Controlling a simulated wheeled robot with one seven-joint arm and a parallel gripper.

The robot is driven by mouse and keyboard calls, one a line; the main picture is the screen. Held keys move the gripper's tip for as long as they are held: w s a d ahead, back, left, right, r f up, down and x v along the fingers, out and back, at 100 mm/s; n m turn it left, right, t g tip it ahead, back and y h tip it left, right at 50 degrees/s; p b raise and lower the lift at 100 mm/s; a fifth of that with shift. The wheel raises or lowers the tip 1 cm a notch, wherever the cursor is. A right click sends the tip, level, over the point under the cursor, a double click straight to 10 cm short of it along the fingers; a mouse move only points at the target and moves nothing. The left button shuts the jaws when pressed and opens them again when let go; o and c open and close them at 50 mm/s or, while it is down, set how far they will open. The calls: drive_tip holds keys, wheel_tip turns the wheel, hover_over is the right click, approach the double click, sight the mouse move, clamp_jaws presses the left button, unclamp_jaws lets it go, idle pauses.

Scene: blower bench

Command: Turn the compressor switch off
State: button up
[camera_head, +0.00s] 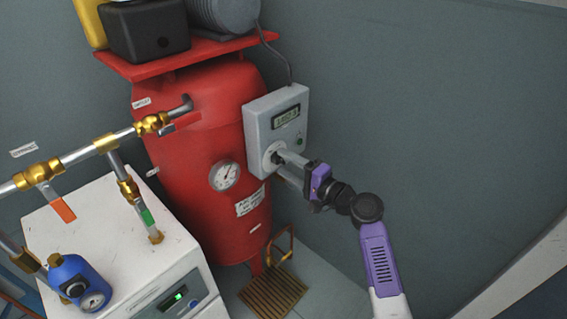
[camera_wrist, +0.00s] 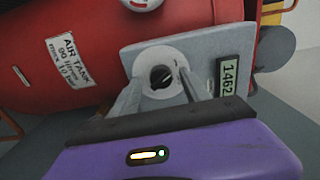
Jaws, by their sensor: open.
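The compressor switch (camera_head: 273,158) is a dark rotary knob on a pale round plate, low on the grey control box (camera_head: 262,119) at the side of the red air tank (camera_head: 202,150). In the wrist view the dark knob (camera_wrist: 161,76) sits in the middle of its pale ring. My gripper (camera_head: 282,163) points at the switch from the right. Its two grey fingers (camera_wrist: 158,95) are open, one on each side of the knob. I cannot tell whether they touch it. The box's display (camera_wrist: 235,75) shows digits. The knob's markings are too small to read.
A pressure gauge (camera_head: 225,176) is on the tank front. A white cabinet (camera_head: 110,235) with brass-fitted pipes (camera_head: 107,143) stands at left. A blue regulator (camera_head: 77,284) is at lower left. A wooden grate (camera_head: 273,292) lies on the floor. The wall right of the box is clear.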

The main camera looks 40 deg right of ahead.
drive_tip(key=s, duration=0.6)
drive_tip(key=shift+s, duration=0.2)
drive_tip(key=shift+d, duration=0.1)
drive_tip(key=s+d+h, duration=0.1)
drive_tip(key=d+h, duration=0.3)
drive_tip(key=s+a+n+g+h+p, duration=0.2)
drive_tip(key=s+a+n+h+p, duration=0.1)
drive_tip(key=s+a+n, duration=0.3)
drive_tip(key=s+a+r+n+y+p, duration=0.3)
drive_tip(key=s+a+r+n+p, duration=0.1)
drive_tip(key=s+a, duration=0.7)
drive_tip(key=s+a+r+n+g+y+p, duration=0.1)
drive_tip(key=s+a+r+n+y+p, duration=0.2)
drive_tip(key=s+a+r+n, duration=0.3)
drive_tip(key=s+a+n+p, duration=0.1)
drive_tip(key=s+a, duration=0.4)
drive_tip(key=s, duration=0.3)
drive_tip(key=shift+s+a, duration=0.25)
drive_tip(key=shift+a, duration=0.15)
